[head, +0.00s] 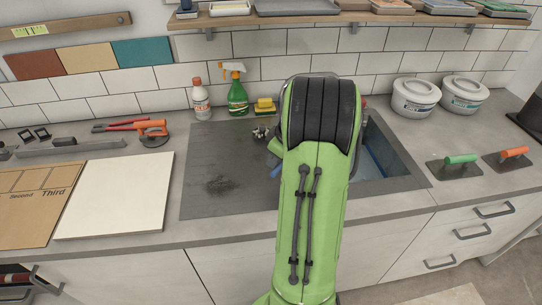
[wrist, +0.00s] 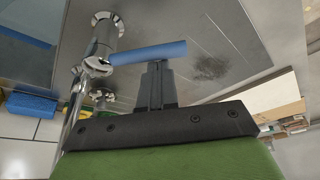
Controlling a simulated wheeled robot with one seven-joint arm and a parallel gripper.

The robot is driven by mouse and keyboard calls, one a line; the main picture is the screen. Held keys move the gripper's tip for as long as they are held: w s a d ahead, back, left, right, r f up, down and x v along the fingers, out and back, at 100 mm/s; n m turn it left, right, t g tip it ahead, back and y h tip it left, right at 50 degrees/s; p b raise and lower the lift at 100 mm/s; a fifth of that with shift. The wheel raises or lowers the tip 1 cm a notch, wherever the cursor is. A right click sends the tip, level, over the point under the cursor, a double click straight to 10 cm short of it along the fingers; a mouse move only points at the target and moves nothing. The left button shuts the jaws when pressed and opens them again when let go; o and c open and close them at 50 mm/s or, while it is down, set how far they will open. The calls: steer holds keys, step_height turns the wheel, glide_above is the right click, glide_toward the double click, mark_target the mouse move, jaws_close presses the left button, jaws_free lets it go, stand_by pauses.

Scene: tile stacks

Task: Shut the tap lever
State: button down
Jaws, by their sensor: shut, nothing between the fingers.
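The tap (wrist: 103,38) is chrome and stands at the upper left of the wrist view. Its blue lever (wrist: 150,53) sticks out sideways to the right from the tap body. My gripper (wrist: 158,64) has its two dark fingers together, with nothing between them. The fingertips are right at the lever's lower edge in the picture, near its middle; whether they touch it I cannot tell. In the head view my green arm hides most of the tap and my gripper. A small chrome part (head: 262,131) shows left of the arm.
The sink basin (head: 378,150) lies right of my arm, and the grey drainboard (head: 215,180) lies left. A spray bottle (head: 237,92), a white bottle (head: 200,100) and a yellow sponge (head: 264,105) stand behind. Two white tubs (head: 415,100) (head: 463,95) stand at the right.

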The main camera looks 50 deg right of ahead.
steer(key=s+n, duration=0.1)
steer(key=s+n+y, duration=0.1)
steer(key=n, duration=0.1)
steer(key=shift+d+n, duration=0.2)
steer(key=shift+n, duration=0.1)
steer(key=s+n, duration=0.1)
steer(key=s+d+n+g+y, duration=0.1)
steer(key=n, duration=0.1)
steer(key=shift+s, duration=0.1)
steer(key=w+a, duration=0.1)
steer(key=w+a+p, duration=0.1)
steer(key=shift+w+a+r, duration=0.3)
steer(key=shift+w+r, duration=0.1)
steer(key=p+v, duration=0.4)
steer(key=v, duration=0.6)
